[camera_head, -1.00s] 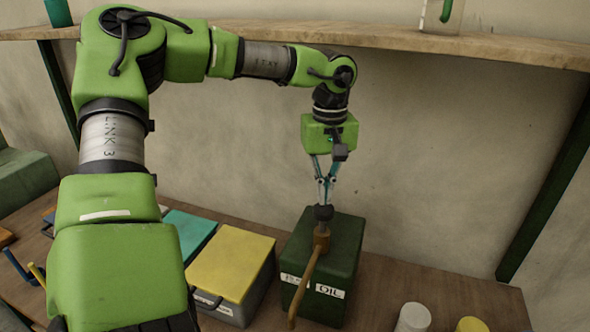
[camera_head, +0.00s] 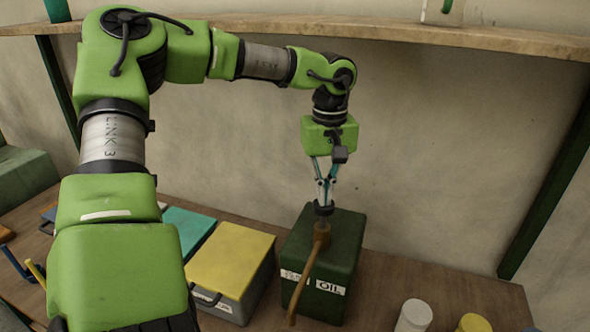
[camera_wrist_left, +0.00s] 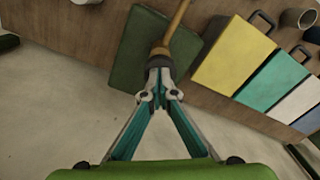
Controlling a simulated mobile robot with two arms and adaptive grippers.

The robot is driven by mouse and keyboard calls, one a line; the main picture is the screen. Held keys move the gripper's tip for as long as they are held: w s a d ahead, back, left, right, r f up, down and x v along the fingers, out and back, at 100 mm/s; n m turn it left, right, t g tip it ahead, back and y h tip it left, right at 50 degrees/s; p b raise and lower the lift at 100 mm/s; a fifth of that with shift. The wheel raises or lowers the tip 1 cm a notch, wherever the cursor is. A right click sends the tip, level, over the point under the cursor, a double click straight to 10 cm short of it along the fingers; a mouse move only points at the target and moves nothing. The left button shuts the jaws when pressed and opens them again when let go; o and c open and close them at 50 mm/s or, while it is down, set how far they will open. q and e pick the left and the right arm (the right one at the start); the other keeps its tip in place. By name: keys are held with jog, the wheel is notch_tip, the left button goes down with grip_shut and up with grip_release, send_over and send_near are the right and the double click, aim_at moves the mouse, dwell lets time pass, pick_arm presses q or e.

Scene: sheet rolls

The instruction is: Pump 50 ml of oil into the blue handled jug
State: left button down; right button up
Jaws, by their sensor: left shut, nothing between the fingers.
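The dark green oil can (camera_head: 345,250) stands on the bench with an "OIL" label on its front. A brown pump spout (camera_head: 304,280) rises from its top and slopes down toward the front, its end near the picture's bottom edge. My left gripper (camera_head: 323,203) is shut and points straight down at the dark pump head, its tips at or touching it. The left wrist view shows the closed fingertips (camera_wrist_left: 158,72) against the dark collar. At far left, a blue bar (camera_head: 15,263) may be the jug's handle; its body is not clear.
A yellow-topped box (camera_head: 232,258) and a teal box (camera_head: 190,230) stand left of the can. A white cylinder (camera_head: 414,316) and a yellow one (camera_head: 472,322) are at front right. A shelf (camera_head: 430,32) runs above.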

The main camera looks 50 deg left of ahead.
pick_arm(q)
jog(key=shift+s+f+b, duration=0.1)
jog(key=shift+f+b, duration=1.35)
jog(key=shift+f, duration=0.5)
jog(key=shift+r, duration=0.2)
jog(key=shift+r+p, duration=1.95)
jog(key=shift+r, duration=0.7)
jog(key=shift+r, duration=0.1)
notch_tip(320, 180, up, 6)
jog(key=p, duration=0.4)
